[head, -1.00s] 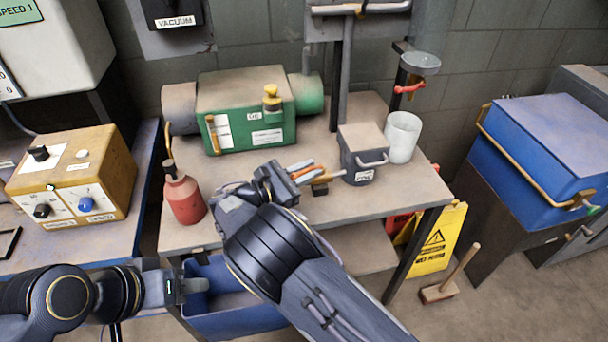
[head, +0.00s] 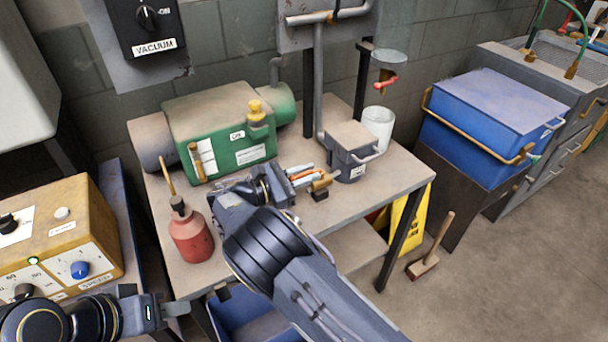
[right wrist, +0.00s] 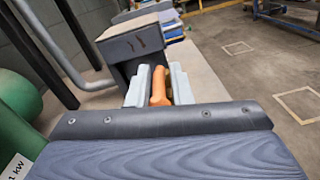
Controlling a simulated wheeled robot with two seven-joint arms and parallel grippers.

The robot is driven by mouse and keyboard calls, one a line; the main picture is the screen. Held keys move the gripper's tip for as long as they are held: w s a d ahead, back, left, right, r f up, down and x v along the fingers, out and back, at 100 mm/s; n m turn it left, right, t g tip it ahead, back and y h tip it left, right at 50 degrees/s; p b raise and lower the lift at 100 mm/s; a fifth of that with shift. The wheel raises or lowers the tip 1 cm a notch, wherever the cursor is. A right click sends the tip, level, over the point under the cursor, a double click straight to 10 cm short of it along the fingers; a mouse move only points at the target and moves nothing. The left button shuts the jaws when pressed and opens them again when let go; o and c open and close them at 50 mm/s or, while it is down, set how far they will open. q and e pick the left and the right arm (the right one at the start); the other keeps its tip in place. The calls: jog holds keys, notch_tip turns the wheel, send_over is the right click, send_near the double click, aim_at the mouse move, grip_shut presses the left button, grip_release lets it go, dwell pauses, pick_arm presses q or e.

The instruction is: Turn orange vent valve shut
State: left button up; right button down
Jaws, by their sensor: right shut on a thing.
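The orange vent valve handle (head: 301,175) shows in the head view at the front of the grey box on the bench, beside a brass fitting (head: 320,183). My right gripper (head: 300,174) is shut on the orange handle. In the right wrist view the handle (right wrist: 159,86) stands between the two pale fingers (right wrist: 157,90), with brass showing beside it. The lower part of the handle is hidden by my wrist. My left gripper (head: 176,309) is at the lower left, away from the valve and below the bench edge; its finger gap is not clear.
The grey box (head: 352,160) stands just behind the valve. The green pump (head: 225,135), a red bottle (head: 190,238) and a white cup (head: 378,126) share the bench (head: 385,190). A blue bin (head: 245,315) is below. Open floor lies right.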

jog(key=shift+r, duration=0.1)
jog(key=c, duration=1.5)
grip_release()
jog(key=shift+w, duration=0.1)
notch_tip(320, 180, up, 3)
jog(key=shift+f, duration=0.2)
jog(key=s+r, duration=1)
jog(key=s, duration=0.4)
jog(key=shift+a+r+b, duration=0.15)
jog(key=shift+a+b, duration=0.25)
